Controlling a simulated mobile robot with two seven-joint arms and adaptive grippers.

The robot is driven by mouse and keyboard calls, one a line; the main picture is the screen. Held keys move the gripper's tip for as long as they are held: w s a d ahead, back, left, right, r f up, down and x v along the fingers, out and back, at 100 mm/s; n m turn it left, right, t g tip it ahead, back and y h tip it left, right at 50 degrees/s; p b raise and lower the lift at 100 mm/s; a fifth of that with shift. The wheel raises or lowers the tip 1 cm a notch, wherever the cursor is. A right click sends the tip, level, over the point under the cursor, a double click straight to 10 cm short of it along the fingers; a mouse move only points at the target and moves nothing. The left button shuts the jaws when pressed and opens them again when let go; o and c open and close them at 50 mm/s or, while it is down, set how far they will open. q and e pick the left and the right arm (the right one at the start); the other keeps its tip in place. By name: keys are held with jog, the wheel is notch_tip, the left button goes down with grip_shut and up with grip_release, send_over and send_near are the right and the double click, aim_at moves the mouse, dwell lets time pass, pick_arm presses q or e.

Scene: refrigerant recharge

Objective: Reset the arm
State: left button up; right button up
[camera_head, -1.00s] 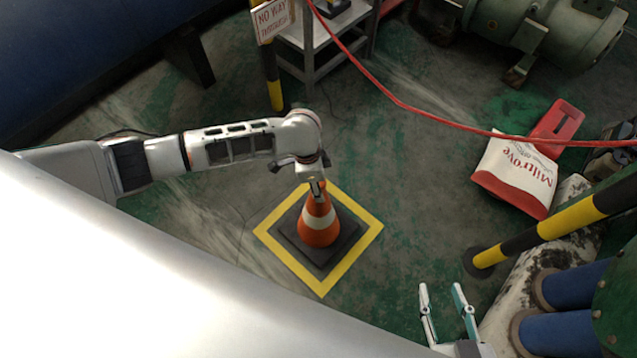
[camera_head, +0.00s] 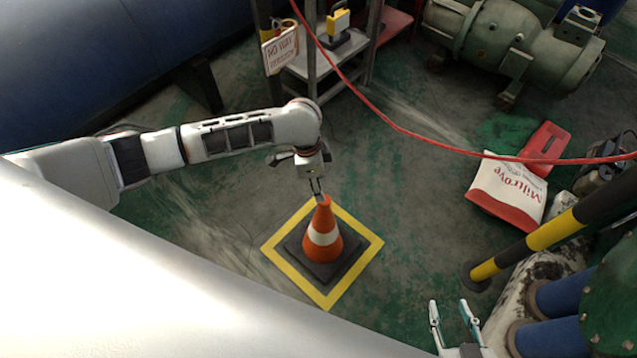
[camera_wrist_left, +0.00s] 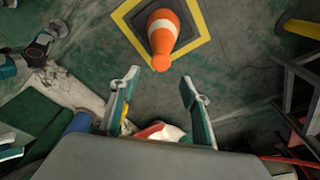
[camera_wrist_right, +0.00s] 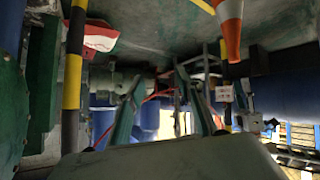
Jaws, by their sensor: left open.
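The orange and white traffic cone (camera_head: 322,240) stands upright on its dark base inside a yellow square outline (camera_head: 372,255) on the floor. My left gripper (camera_head: 316,187) is just above the cone's tip in the head view. In the left wrist view my left gripper (camera_wrist_left: 158,98) is open and empty, with the cone (camera_wrist_left: 163,38) beyond its fingertips and not between them. My right gripper (camera_head: 455,308) is at the lower right of the head view, fingers apart and empty. It also shows in the right wrist view (camera_wrist_right: 182,85), open, with nothing between the fingers.
A red hose (camera_head: 420,120) crosses the upper right. A white and red bag (camera_head: 510,190) lies on the floor. A black and yellow post (camera_head: 545,235) and blue pipes (camera_head: 560,340) are near my right gripper. A metal stand (camera_head: 335,60) is at the back. Floor around the cone is clear.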

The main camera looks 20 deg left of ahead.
jog(key=shift+w+r, duration=0.2)
jog(key=shift+r, duration=0.05)
pick_arm(q)
jog(key=s+d+r+n+t+h+p, duration=0.4)
jog(key=s+d, duration=0.4)
jog(key=d, duration=0.4)
jog(key=s+a+r+n+t+y+p, duration=0.1)
jog(key=s+a+r+n+t+p, duration=0.1)
jog(key=s+a, duration=0.5)
jog(key=s+a+r+n+t+y+p, duration=0.2)
jog(key=s+a+r+t+p, duration=0.1)
jog(key=s+a, duration=0.4)
jog(key=shift+n+t+p, duration=0.3)
jog(key=shift+t+p, duration=0.1)
jog(key=shift+p, duration=0.45)
pick_arm(e)
jog(key=shift+m, duration=0.4)
jog(key=r, duration=0.1)
jog(key=s+r, duration=0.1)
jog(key=r, duration=0.3)
jog(key=shift+s+a+r, duration=0.1)
jog(key=shift+s+a, duration=0.15)
jog(key=shift+a, duration=0.05)
pick_arm(q)
jog(key=shift+r, duration=0.1)
